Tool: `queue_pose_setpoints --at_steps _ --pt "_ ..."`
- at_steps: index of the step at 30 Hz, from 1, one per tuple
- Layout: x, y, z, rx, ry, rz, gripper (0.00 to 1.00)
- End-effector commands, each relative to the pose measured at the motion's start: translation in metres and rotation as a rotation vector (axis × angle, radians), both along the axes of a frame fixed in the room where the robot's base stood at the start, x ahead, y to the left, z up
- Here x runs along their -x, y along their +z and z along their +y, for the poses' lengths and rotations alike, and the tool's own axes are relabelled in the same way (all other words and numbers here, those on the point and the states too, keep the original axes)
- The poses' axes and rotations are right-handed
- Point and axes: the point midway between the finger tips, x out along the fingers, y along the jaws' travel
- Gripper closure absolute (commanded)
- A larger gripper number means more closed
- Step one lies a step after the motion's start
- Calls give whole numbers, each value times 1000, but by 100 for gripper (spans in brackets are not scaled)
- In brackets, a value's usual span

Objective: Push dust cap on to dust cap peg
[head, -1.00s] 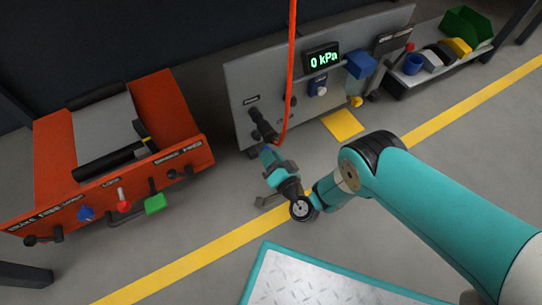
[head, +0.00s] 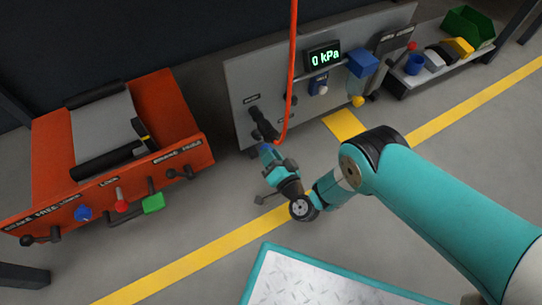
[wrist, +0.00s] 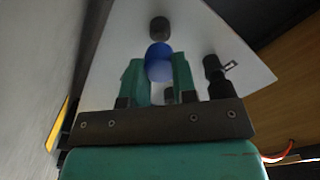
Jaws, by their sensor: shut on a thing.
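A blue dust cap (wrist: 159,62) sits between the two teal fingers of my gripper (wrist: 157,80), which is shut on it. A dark round peg (wrist: 159,27) stands on the grey panel just beyond the cap in the wrist view. The cap overlaps the peg's near side there, and I cannot tell whether they touch. In the head view my gripper (head: 267,151) is low in front of the panel's left part, with a bit of blue at its tips. Dark fittings (head: 262,125) show just above it on the panel (head: 240,85).
A red hose (head: 291,60) hangs close to my gripper at the panel. A dark fitting (wrist: 213,66) stands right of the cap in the wrist view. An orange unit (head: 175,120) stands at left, and a shelf of coloured bins (head: 465,30) at right. The floor between is clear.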

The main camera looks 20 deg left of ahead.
Motion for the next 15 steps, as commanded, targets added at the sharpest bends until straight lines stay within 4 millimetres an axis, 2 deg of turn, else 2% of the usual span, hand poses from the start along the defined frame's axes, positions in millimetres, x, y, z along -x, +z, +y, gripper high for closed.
queue_pose_setpoints --at_steps 15 --pt "-2 -1 3 -2 0 0 100"
